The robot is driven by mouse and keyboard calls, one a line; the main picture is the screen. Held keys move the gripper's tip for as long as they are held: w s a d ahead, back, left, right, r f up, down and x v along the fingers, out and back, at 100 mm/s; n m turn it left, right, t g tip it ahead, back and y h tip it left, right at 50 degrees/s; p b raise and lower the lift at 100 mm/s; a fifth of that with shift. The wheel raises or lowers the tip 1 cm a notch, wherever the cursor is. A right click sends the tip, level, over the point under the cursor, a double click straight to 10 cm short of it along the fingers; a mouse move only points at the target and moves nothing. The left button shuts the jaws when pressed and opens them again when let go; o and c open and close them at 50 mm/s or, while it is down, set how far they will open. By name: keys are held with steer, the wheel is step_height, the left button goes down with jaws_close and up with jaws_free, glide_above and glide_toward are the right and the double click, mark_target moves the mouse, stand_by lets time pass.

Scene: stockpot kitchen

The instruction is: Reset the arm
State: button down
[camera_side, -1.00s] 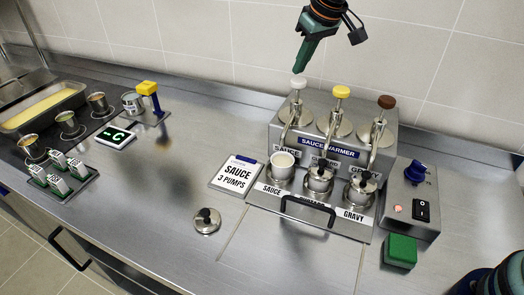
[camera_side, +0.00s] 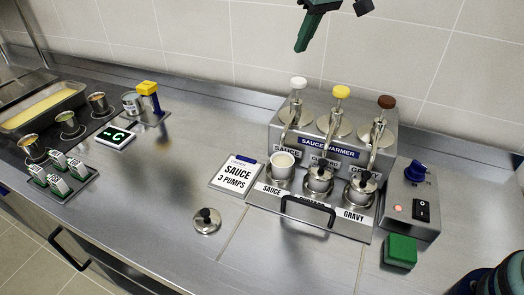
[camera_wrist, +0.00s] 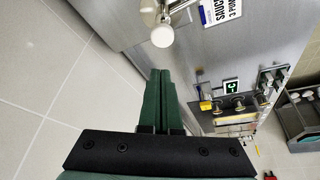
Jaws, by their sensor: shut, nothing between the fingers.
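My gripper (camera_side: 303,46) is shut and empty. It is dark green and hangs in the air above the white-knobbed pump at the back of the sauce warmer, near the top of the side view. In the wrist view its closed fingers (camera_wrist: 159,75) point toward the white pump knob (camera_wrist: 162,37), with a gap between them. The sauce warmer (camera_side: 390,110) has three pumps, with a white knob (camera_side: 298,83), a yellow knob (camera_side: 341,92) and a brown knob (camera_side: 386,102).
A loose lid (camera_side: 207,220) lies on the counter beside the sign reading SAUCE 3 PUMPS (camera_side: 236,177). A control box (camera_side: 412,200) and green block (camera_side: 400,251) stand at the right. Cups, a display (camera_side: 116,137) and a yellow-topped post (camera_side: 148,88) are left. The mid-left counter is clear.

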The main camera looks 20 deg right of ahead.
steer(key=shift+s+d+r, duration=0.2)
steer(key=shift+s, duration=0.05)
steer(key=s+d+r+m, duration=0.2)
steer(key=s+d, duration=0.7)
steer(key=s, duration=0.4)
steer(key=s+d+f, duration=0.2)
steer(key=s+f, duration=0.1)
steer(key=s, duration=0.3)
steer(key=s+d+f+m+t+h, duration=0.1)
steer(key=s+d+f, duration=0.1)
steer(key=s, duration=0.4)
steer(key=shift+s+d+f, duration=0.3)
steer(key=shift+s+f, duration=0.1)
steer(key=shift+f, duration=0.5)
